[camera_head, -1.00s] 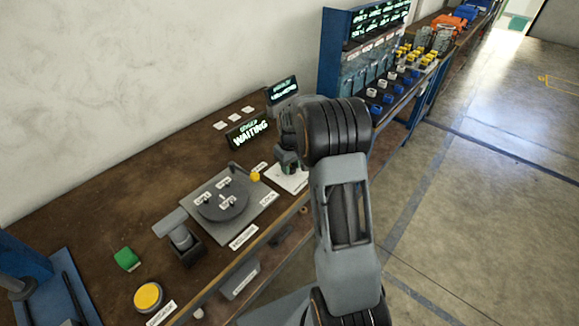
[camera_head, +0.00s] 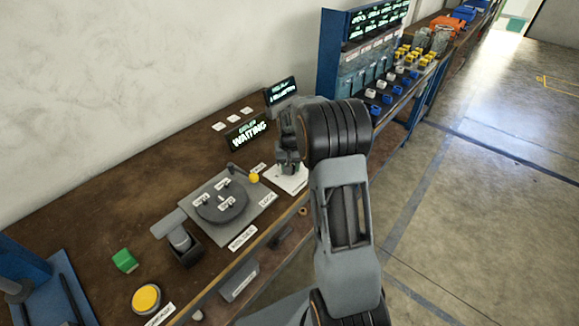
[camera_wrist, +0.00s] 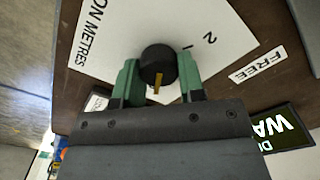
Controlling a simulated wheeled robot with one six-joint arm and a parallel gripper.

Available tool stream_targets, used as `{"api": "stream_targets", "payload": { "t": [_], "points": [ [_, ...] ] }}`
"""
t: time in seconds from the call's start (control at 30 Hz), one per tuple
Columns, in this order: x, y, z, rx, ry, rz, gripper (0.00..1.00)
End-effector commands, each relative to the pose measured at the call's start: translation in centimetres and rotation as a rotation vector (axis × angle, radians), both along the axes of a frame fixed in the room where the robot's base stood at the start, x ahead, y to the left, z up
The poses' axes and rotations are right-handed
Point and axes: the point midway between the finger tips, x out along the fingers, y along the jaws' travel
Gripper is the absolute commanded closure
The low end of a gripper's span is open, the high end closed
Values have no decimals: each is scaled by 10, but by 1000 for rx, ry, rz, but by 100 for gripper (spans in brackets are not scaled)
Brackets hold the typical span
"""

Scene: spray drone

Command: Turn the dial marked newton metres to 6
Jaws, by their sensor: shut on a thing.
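The dial (camera_wrist: 158,62) is a round black knob with a yellow pointer line, seen in the wrist view. It stands on a white plate (camera_wrist: 215,25) printed with "ON METRES" and the numerals 1 and 2; the other numerals are hidden or out of frame. My gripper (camera_wrist: 158,82) has its two green fingers on either side of the knob and is shut on it. The yellow line points toward the gripper's body. In the head view my gripper (camera_head: 287,168) is over the white plate (camera_head: 293,183), and the knob is hidden behind it.
A screen reading "WAITING" (camera_head: 247,134) and a smaller screen (camera_head: 282,91) stand behind the plate. A grey turntable fixture (camera_head: 222,203) with a yellow-knobbed lever (camera_head: 254,177) is left of it. A yellow button (camera_head: 146,299) and green block (camera_head: 125,260) are farther left.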

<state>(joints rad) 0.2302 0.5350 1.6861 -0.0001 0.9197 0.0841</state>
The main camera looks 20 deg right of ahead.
Motion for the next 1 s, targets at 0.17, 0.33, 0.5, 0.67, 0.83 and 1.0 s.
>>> {"api": "stream_targets", "payload": {
  "t": [0.17, 0.33, 0.5, 0.67, 0.83, 1.0],
  "points": [
    [-2, 0, -2, 2, 8, -8, 87],
    [-2, 0, -2, 2, 8, -8, 87],
    [-2, 0, -1, 1, 7, -7, 54],
    [-1, 0, -1, 1, 4, -6, 39],
    [-1, 0, -1, 1, 2, -5, 38],
    [0, 0, 5, 0, -1, -5, 38]
  ]
}}
